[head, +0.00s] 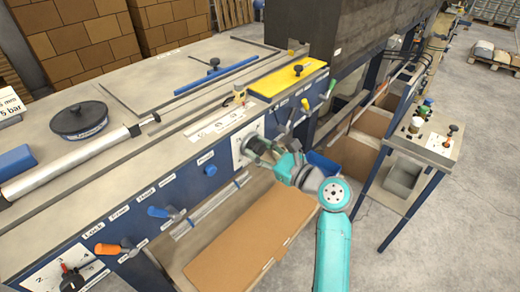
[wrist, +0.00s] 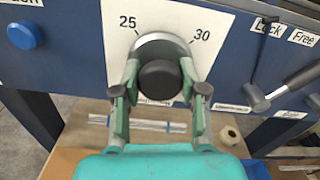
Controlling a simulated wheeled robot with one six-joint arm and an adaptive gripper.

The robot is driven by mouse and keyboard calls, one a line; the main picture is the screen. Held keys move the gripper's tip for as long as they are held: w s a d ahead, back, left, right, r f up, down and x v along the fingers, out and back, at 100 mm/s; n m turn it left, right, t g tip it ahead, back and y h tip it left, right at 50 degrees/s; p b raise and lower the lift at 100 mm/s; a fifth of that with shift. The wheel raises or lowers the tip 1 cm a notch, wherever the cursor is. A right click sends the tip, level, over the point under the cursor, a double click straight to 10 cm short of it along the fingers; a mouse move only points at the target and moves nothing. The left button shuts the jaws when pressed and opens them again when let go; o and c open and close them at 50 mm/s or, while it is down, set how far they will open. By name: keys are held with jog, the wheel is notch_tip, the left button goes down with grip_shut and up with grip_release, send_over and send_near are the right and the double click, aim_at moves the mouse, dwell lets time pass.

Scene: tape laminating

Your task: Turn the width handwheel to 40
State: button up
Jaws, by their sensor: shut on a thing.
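The width handwheel (wrist: 162,45) is a grey round wheel with a black hub. It sits on a white dial plate (wrist: 200,22) that shows 25 at upper left and 30 at upper right. In the head view the handwheel (head: 255,145) is on the blue front panel, partly covered by my gripper. The lower dial is hidden behind the wheel and fingers, and I cannot make out a pointer.
A blue button (wrist: 25,35) is left of the dial. A grey lever (wrist: 285,88) with Lock and Free labels is close on the right. Below is a shelf with cardboard (head: 250,235) and a tape roll (wrist: 230,134). A side table (head: 420,140) stands at right.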

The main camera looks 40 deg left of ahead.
jog(key=shift+m, duration=1.1)
jog(key=o, duration=1.1)
jog(key=shift+o, duration=0.2)
jog(key=d, duration=1.2)
jog(key=shift+s, duration=0.45)
